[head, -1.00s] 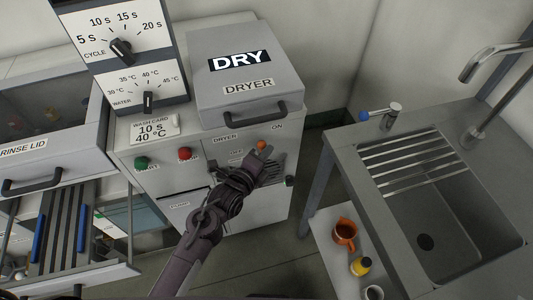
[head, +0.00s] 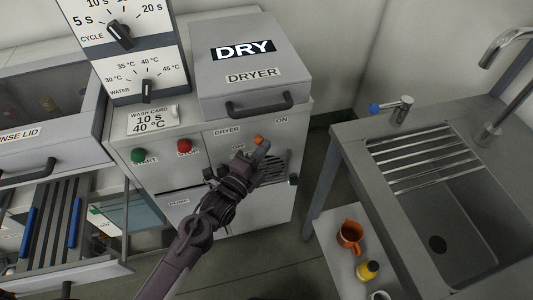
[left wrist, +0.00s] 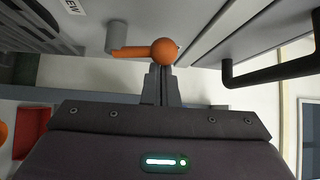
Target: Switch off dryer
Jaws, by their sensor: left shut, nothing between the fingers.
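The dryer (head: 240,60) is a grey box with a closed lid, marked DRY and DRYER. On its front panel is an orange ball-ended lever (head: 258,140), between an OFF label (head: 238,147) and an ON label (head: 281,120). My left gripper (head: 263,148) is at the lever, its fingers shut and empty. In the left wrist view, the orange lever (left wrist: 140,51) runs sideways from a grey pivot to its ball, with the shut fingertips (left wrist: 161,72) right at the ball. Whether they touch it I cannot tell. My right gripper is not in view.
Green START (head: 138,155) and red STOP (head: 184,146) buttons sit left of the dryer panel. The dryer's lid handle (head: 260,105) juts out above the lever. A sink (head: 440,215) stands at right, with an orange mug (head: 350,235) and yellow bottle (head: 368,271) on a low shelf.

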